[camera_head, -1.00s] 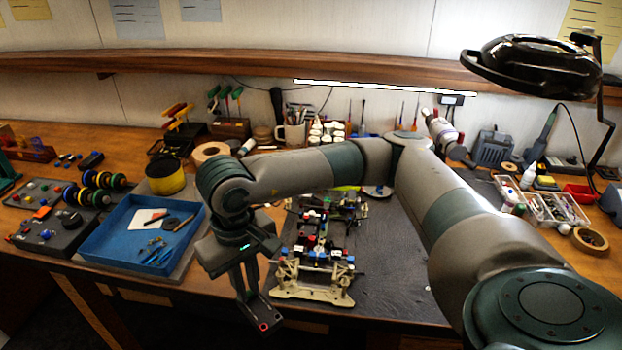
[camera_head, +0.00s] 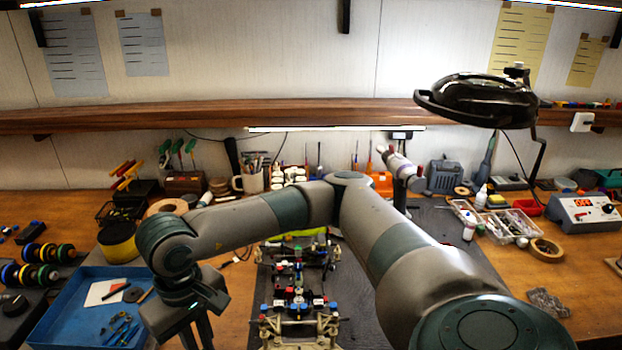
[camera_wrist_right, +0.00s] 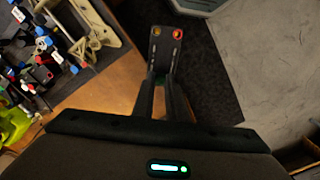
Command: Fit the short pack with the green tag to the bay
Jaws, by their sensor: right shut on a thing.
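My right gripper (camera_wrist_right: 163,92) is shut on a dark narrow pack (camera_wrist_right: 167,45) in the right wrist view. The pack's end shows one yellow and one red round contact, and a little green shows between the fingers. In the head view my right gripper (camera_head: 196,335) is cut off by the bottom edge, left of the car, and the pack is out of sight. The racecar chassis (camera_head: 299,300) stands on the dark mat; part of it also shows at upper left in the right wrist view (camera_wrist_right: 88,42). I cannot make out the bay. My left gripper is not in view.
A blue tray (camera_head: 70,318) with small tools lies left of my right gripper. A yellow-black spool (camera_head: 118,242) and a tape roll (camera_head: 166,207) stand behind it. Parts boxes (camera_head: 508,226), another tape roll (camera_head: 546,252) and a power supply (camera_head: 585,212) are at right. A magnifier lamp (camera_head: 480,100) overhangs the bench.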

